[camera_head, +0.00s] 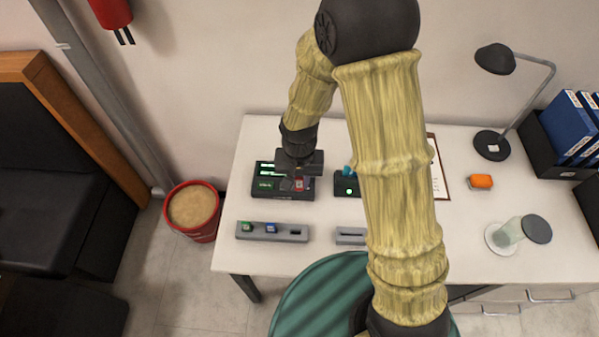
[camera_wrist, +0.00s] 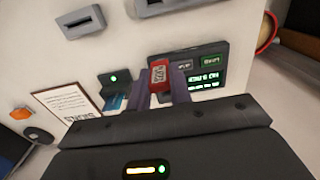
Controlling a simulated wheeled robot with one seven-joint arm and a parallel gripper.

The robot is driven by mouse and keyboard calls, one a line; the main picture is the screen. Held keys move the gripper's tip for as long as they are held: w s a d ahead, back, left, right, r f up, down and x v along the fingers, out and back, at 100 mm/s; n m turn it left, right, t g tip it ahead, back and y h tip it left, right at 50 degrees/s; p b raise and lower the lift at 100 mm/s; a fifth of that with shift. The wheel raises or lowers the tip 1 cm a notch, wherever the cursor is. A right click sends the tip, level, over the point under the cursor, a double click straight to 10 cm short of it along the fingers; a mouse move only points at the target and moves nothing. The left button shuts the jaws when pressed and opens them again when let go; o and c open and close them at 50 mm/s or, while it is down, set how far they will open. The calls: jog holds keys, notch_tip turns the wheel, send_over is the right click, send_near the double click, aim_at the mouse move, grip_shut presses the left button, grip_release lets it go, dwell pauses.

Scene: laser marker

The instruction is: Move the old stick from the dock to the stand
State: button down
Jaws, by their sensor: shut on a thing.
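My gripper (camera_head: 299,166) is over the black unit with green-lit screens (camera_head: 265,184) at the table's left. In the wrist view its two fingers (camera_wrist: 165,92) are shut on a red stick (camera_wrist: 160,72) with pale lettering. That unit also shows beside the stick in the wrist view (camera_wrist: 208,75); whether the stick still sits in a slot there I cannot tell. The long grey stand (camera_head: 272,232) in front holds a green stick (camera_head: 247,225) and a blue stick (camera_head: 270,227), with an empty slot at its right end.
A small black box (camera_head: 346,187) with a green light holds a blue stick (camera_wrist: 115,102). A shorter grey block (camera_wrist: 82,22) with an empty slot lies nearby, partly hidden by my arm in the head view. An orange block (camera_head: 481,181), lamp (camera_head: 492,144) and jar (camera_head: 509,233) stand right.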

jog(key=s+b, duration=0.1)
jog(key=s, duration=0.6)
jog(key=shift+s+a, duration=0.25)
jog(key=shift+a, duration=0.15)
dwell(0.4)
jog(key=shift+f+b, duration=3.5)
jog(key=shift+f, duration=1.05)
